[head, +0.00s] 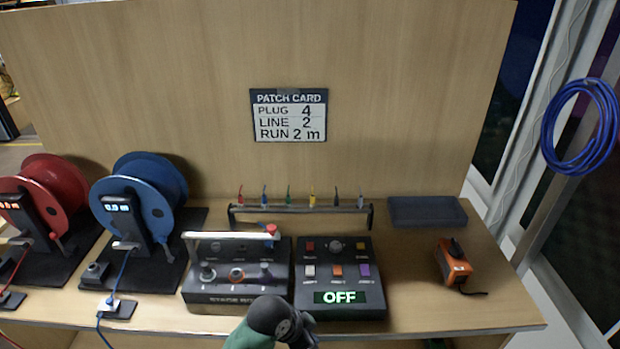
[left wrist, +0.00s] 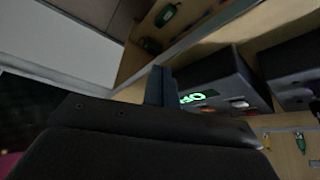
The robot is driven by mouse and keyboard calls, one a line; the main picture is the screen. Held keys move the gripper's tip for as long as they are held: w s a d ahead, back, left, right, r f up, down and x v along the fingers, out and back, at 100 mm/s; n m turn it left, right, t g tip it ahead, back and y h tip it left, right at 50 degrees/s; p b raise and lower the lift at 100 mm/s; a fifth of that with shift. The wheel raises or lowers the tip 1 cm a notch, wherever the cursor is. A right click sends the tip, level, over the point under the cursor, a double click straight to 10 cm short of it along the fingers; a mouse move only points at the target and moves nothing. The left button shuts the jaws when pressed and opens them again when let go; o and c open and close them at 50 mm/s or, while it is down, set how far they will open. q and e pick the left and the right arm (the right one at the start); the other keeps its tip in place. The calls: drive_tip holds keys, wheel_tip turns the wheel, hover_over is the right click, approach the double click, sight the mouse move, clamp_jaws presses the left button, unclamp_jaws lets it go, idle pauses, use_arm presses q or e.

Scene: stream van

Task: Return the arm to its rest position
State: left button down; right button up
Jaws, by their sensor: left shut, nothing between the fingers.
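My left gripper shows in the left wrist view, with its dark fingers (left wrist: 158,86) together and nothing between them. Behind them is the black switch box (left wrist: 215,80) with a green display, which reads OFF in the head view. In the head view a green and black part of my arm (head: 272,322) comes in at the bottom middle, in front of the stage box (head: 235,297) and the switch box (head: 340,312). The gripper's fingers cannot be made out there. My right gripper is in neither view.
A red reel (head: 55,190) and a blue reel (head: 150,190) stand at left. A rack (head: 300,209) of coloured plugs is behind the boxes. A grey tray (head: 427,211) and an orange device (head: 453,262) are at right. The bench's right front is mostly clear.

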use_arm(q)
drive_tip(key=s+a+f+n+y, duration=0.25)
drive_tip(key=s+a+n, duration=0.25)
drive_tip(key=s+a, duration=0.5)
drive_tip(key=s+a+f+n+y, duration=0.1)
drive_tip(key=s+a+n+y, duration=0.2)
drive_tip(key=s+a+n, duration=0.65)
drive_tip(key=w+f+m+b, duration=0.1)
drive_tip(key=w+f+m, duration=0.1)
drive_tip(key=f, duration=1.1)
drive_tip(key=w+f+m+b, duration=0.2)
drive_tip(key=w+f, duration=0.1)
drive_tip(key=f, duration=1.1)
drive_tip(key=s+f+b, duration=0.1)
drive_tip(key=s+f, duration=0.3)
drive_tip(key=f, duration=0.9)
drive_tip(key=s+f+g, duration=0.1)
drive_tip(key=s+f, duration=0.4)
drive_tip(key=f, duration=0.8)
drive_tip(key=shift+h+b, duration=0.35)
drive_tip(key=shift+b, duration=0.05)
drive_tip(key=shift+w+a, duration=0.1)
drive_tip(key=shift+r, duration=0.1)
